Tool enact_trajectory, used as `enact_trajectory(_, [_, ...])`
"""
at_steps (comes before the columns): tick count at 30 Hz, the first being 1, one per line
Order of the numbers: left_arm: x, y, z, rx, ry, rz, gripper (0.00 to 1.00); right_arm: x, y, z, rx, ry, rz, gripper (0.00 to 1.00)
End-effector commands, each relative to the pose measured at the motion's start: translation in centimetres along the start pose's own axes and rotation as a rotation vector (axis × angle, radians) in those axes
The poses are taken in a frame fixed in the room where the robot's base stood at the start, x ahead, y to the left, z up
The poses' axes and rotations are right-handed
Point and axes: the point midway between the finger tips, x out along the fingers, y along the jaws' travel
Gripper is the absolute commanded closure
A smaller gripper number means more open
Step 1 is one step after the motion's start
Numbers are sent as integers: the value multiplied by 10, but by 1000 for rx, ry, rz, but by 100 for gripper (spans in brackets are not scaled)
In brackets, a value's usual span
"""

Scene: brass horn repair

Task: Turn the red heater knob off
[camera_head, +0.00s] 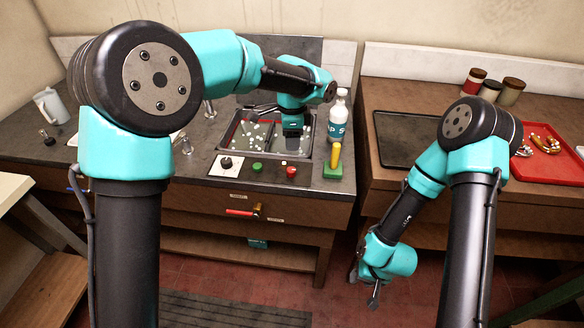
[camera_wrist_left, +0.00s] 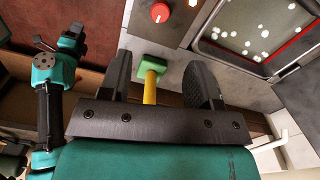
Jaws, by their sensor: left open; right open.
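The red heater knob (camera_head: 291,172) sits on the dark control panel at the front edge of the sink counter. In the left wrist view the red knob (camera_wrist_left: 160,12) is at the top, seen from above with a small light mark on it. My left gripper (camera_head: 292,135) is over the sink, behind the knob in the head view, apart from it. In its wrist view the left gripper (camera_wrist_left: 162,68) is open and its fingers are empty. My right gripper (camera_head: 363,284) hangs low in front of the counters, open and far from the knob.
A green brush with a yellow handle (camera_head: 333,164) stands right of the knob. A green knob (camera_head: 257,167) and a black knob (camera_head: 226,163) are to its left. A white bottle (camera_head: 338,118) stands beside the sink. A red-handled valve (camera_head: 243,212) is on the front below.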

Motion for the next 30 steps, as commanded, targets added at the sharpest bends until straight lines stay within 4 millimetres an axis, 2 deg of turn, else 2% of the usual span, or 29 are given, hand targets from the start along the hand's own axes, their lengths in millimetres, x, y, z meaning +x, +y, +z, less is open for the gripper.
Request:
enact_trajectory(3, [22, 0, 0, 0, -1, 3, 43, 0, 0, 0, 0, 0, 0, 57])
enact_trajectory(18, [104, 0, 0, 0, -1, 3, 43, 0, 0, 0, 0, 0, 0, 57])
enact_trajectory(24, [121, 0, 0, 0, 0, 1, 43, 0, 0, 0, 0, 0, 0, 57])
enact_trajectory(30, [123, 0, 0, 0, 1, 0, 43, 0, 0, 0, 0, 0, 0, 57])
